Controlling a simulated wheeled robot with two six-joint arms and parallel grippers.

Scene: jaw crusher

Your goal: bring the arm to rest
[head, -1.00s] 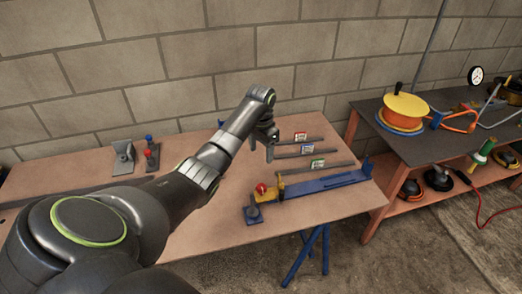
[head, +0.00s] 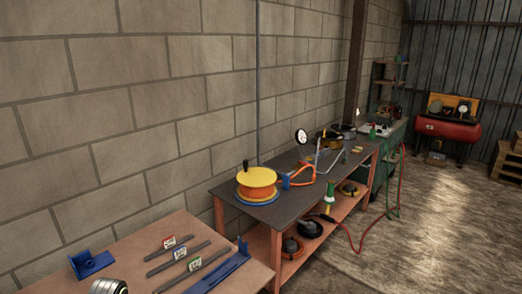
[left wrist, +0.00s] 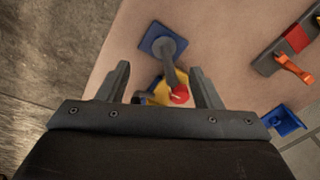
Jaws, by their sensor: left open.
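My left gripper (left wrist: 160,67) is open in the left wrist view, its two grey fingers spread with nothing held between them. Below and between the fingers is a tool with a blue square base (left wrist: 163,43), a grey arm, a yellow body (left wrist: 160,92) and a red knob (left wrist: 179,94). I cannot tell how far the fingers are above it. In the head view only a ribbed grey piece of my arm shows at the bottom left edge; the gripper is outside that view. My right gripper is in neither view.
The wooden workbench (head: 140,244) carries labelled grey bars (head: 180,250), a long blue bar (head: 222,270) and a blue bracket (head: 92,263). A dark-topped bench (head: 225,190) beyond it holds an orange-and-yellow reel (head: 256,184). A red hose trails on the open floor (head: 405,240).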

